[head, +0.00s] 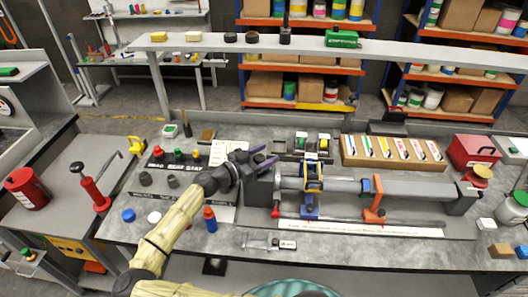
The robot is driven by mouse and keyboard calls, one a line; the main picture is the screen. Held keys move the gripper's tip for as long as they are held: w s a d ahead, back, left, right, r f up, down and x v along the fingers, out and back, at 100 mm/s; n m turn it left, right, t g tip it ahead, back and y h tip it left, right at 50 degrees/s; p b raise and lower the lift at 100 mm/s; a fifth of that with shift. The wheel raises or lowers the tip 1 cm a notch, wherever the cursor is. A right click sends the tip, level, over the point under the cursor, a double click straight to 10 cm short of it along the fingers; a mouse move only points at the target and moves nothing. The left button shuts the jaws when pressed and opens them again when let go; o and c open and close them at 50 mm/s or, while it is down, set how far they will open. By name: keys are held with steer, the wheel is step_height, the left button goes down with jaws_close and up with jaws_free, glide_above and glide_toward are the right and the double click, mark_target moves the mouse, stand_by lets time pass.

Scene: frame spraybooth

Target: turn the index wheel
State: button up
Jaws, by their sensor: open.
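A long grey tube fixture (340,187) lies across the bench, with a dark block (259,189) at its left end. I cannot pick out the index wheel with certainty; my gripper and wrist hide part of the area by the dark block. My gripper (266,156) is open, its two purple fingers spread and pointing right, just above the dark block. Nothing shows between the fingers, and I cannot tell whether they touch the fixture. A blue and yellow clamp (313,178) surrounds the tube, and an orange clamp (377,198) stands further right.
Behind stand a cardboard tray (352,158) of coloured strips and a red box (472,151). A red and blue bottle (210,219) and a caliper-like tool (268,242) are in front. An overhead shelf (400,50) spans the back.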

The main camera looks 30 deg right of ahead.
steer(key=c, duration=1)
steer(key=shift+n+t, duration=0.4)
steer(key=shift+t, duration=0.2)
